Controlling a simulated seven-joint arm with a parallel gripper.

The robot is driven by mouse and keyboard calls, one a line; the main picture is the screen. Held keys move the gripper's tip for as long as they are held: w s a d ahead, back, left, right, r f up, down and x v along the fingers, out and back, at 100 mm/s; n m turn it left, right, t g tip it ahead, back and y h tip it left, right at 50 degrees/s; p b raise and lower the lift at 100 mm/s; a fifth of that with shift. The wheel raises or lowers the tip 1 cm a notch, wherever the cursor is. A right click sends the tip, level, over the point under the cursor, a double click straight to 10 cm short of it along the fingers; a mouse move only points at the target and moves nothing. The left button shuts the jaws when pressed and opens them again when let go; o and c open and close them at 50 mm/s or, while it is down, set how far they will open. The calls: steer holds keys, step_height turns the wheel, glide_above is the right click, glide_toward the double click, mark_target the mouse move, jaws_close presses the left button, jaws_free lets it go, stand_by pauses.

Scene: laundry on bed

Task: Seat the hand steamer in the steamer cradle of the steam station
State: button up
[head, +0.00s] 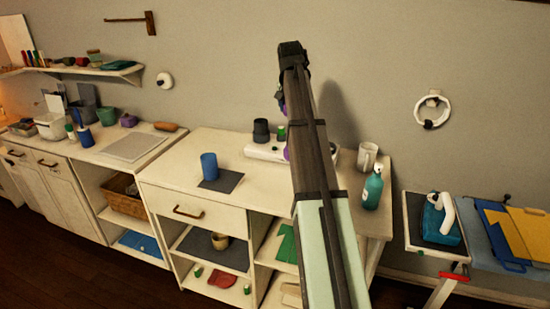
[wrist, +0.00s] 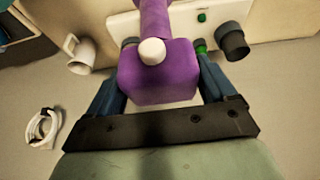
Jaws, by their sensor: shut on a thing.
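The purple hand steamer (wrist: 160,80) fills the middle of the wrist view, with a white round knob on its near side. My gripper (wrist: 160,88) is shut on it, one dark blue finger on each side. In the head view my arm hides most of the steamer; slivers of purple (head: 287,154) show at its left edge. The steam station (head: 262,151) is a white base on the cabinet top with a dark upright cup and a green part. The wrist view shows the station's white panel (wrist: 185,24) and dark cup (wrist: 232,42) beyond the steamer. Whether they touch is unclear.
A white mug (head: 367,157) and a teal pump bottle (head: 373,187) stand right of the station. A blue cylinder (head: 209,166) stands on a dark mat to its left.

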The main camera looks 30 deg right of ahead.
steer(key=shift+f, duration=5)
steer(key=o, duration=1.7)
steer(key=v, duration=1.2)
